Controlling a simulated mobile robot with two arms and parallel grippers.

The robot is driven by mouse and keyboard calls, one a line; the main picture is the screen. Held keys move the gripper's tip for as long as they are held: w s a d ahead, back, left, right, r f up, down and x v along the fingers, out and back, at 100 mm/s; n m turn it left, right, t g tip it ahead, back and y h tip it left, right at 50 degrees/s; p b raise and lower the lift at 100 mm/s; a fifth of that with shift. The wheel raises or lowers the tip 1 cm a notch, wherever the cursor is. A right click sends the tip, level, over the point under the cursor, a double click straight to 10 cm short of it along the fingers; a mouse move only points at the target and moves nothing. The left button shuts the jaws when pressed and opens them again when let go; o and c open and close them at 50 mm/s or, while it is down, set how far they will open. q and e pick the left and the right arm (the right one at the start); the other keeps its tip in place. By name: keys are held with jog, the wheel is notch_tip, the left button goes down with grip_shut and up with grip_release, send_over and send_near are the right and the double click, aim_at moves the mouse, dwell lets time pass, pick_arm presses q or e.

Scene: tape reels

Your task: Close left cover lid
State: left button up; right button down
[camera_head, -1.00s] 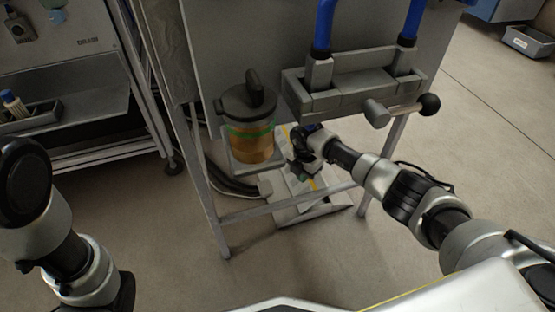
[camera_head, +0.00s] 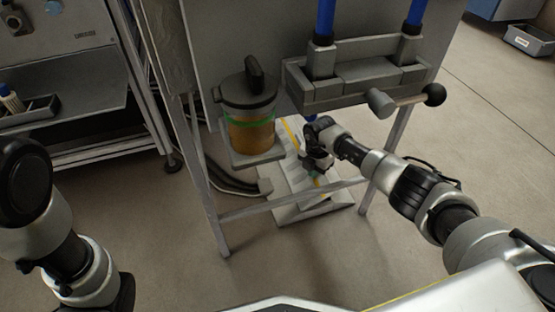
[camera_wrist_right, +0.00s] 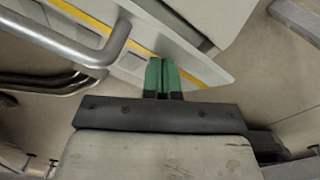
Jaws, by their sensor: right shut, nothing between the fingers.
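I cannot tell for certain which part is the left cover lid. A low pale unit (camera_head: 290,205) with a yellow stripe stands on the floor under the metal frame. In the right wrist view, a pale grey panel (camera_wrist_right: 205,75) with a yellow stripe lies beside my right gripper's green fingertips (camera_wrist_right: 162,78). These are together, with nothing between them; contact with the panel is unclear. In the head view, my right gripper (camera_head: 317,168) reaches down over the low unit, partly hidden by its wrist. My left arm shows at the left, but its gripper is out of view.
A canister (camera_head: 250,135) with a black lid (camera_head: 245,92) stands on a small shelf left of my right gripper. A grey block (camera_head: 355,80) with blue pipes and a black-knobbed handle (camera_head: 433,94) is above. Frame legs and a crossbar (camera_head: 270,205) surround the low unit.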

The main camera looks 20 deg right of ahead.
aim_at(320, 175)
jog(key=shift+d+f+b, duration=0.6)
jog(key=shift+f, duration=0.3)
jog(key=shift+d+f+b, duration=0.3)
jog(key=shift+f+b, duration=0.4)
jog(key=shift+f, duration=0.15)
jog(key=shift+d+f+b, duration=0.25)
jog(key=shift+f+b, duration=0.45)
jog(key=shift+f, duration=0.15)
jog(key=shift+s+d+f, duration=0.3)
jog(key=shift+f, duration=0.3)
notch_tip(320, 175, up, 8)
jog(key=p, duration=0.8)
jog(key=shift+w+a, duration=0.15)
